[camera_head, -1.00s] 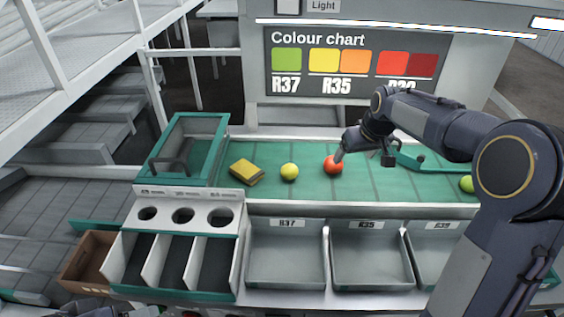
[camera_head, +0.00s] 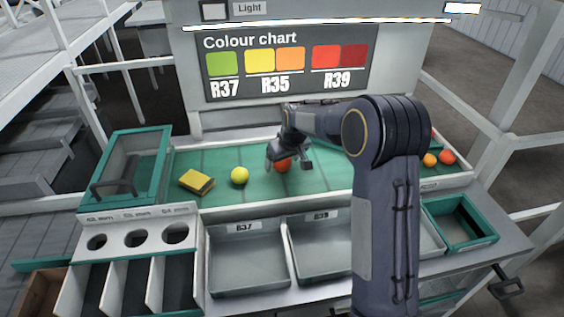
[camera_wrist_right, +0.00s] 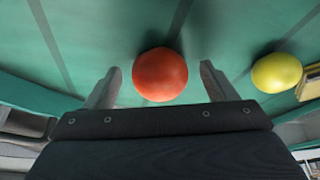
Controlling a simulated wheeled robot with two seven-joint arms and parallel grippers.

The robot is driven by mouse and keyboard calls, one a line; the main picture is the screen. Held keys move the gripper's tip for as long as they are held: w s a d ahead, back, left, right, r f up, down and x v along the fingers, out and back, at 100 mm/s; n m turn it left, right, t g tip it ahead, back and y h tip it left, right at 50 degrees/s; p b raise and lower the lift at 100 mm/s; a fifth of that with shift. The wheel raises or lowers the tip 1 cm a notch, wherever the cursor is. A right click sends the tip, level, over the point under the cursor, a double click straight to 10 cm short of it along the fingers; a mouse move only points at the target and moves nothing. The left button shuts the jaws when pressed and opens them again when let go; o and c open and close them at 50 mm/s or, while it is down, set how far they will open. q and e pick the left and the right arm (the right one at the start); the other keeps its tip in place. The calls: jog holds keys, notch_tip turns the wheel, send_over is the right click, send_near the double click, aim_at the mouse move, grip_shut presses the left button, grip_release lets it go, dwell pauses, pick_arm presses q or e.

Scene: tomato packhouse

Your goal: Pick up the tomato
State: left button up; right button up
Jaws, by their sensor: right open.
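A round orange-red tomato (camera_head: 283,166) rests on the green belt (camera_head: 330,176) and is partly covered by my right gripper in the head view. My right gripper (camera_head: 287,158) is open at the tomato. In the right wrist view the orange-red tomato (camera_wrist_right: 160,74) sits between the two spread fingers of the right gripper (camera_wrist_right: 160,68), with a gap on each side. A yellow tomato (camera_head: 240,175) lies to its left on the belt, and it also shows in the right wrist view (camera_wrist_right: 276,73). My left gripper is not in view.
A yellow block with a dark side (camera_head: 197,182) lies left of the yellow tomato. A green-rimmed bin (camera_head: 150,133) stands at the belt's left end. Grey trays (camera_head: 247,283) line the front. More orange and red tomatoes (camera_head: 446,157) lie at the right, past my arm.

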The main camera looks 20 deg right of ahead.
jog(key=shift+c, duration=0.5)
jog(key=c, duration=0.7)
